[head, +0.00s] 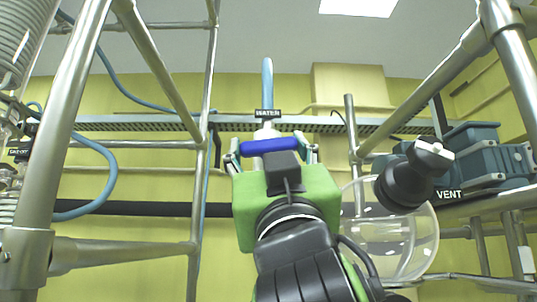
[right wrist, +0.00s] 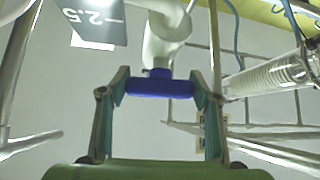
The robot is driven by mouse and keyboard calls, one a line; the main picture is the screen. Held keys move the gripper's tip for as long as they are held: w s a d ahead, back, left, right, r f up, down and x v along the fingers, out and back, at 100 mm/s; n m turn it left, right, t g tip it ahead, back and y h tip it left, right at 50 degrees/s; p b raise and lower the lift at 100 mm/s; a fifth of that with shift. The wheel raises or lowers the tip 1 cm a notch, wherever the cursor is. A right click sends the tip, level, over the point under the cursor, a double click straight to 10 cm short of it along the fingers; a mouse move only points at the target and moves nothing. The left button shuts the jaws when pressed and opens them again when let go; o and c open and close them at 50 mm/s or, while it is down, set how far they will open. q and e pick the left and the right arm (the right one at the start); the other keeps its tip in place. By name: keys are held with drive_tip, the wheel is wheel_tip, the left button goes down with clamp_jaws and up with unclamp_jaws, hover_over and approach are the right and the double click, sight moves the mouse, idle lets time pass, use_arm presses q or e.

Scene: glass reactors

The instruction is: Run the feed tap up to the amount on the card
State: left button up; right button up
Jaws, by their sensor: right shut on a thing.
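The tap's blue handle (head: 268,146) lies level just below a black "WATER" label (head: 267,113), with a light blue hose (head: 267,80) rising behind it. My right gripper (head: 273,152) is shut on the handle, one finger at each end. In the right wrist view, the blue handle (right wrist: 160,88) sits between my right gripper's fingers (right wrist: 162,92), with a white tap body (right wrist: 165,35) above it. A grey plate (right wrist: 98,22) marked "2.5" with a dash shows at the upper left. I cannot tell if it is the card. My left gripper is not in view.
A round glass vessel (head: 415,245) stands at right, partly behind my arm. Metal frame posts (head: 70,110) rise on both sides. A "VENT" label (head: 449,195) sits by grey-blue boxes (head: 480,155). A glass coil column (right wrist: 275,75) is at right in the right wrist view.

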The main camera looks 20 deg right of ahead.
drive_tip(key=shift+s+n+g+y+b, duration=0.1)
drive_tip(key=shift+n+g+y+b, duration=0.35)
drive_tip(key=shift+n+y, duration=3.95)
drive_tip(key=shift+n, duration=0.4)
drive_tip(key=o, duration=1.1)
drive_tip(key=shift+s+a+r, duration=0.1)
drive_tip(key=shift+s, duration=0.05)
drive_tip(key=shift+s+f, duration=0.1)
drive_tip(key=shift+f, duration=0.15)
drive_tip(key=v, duration=1.1)
drive_tip(key=shift+s, duration=0.45)
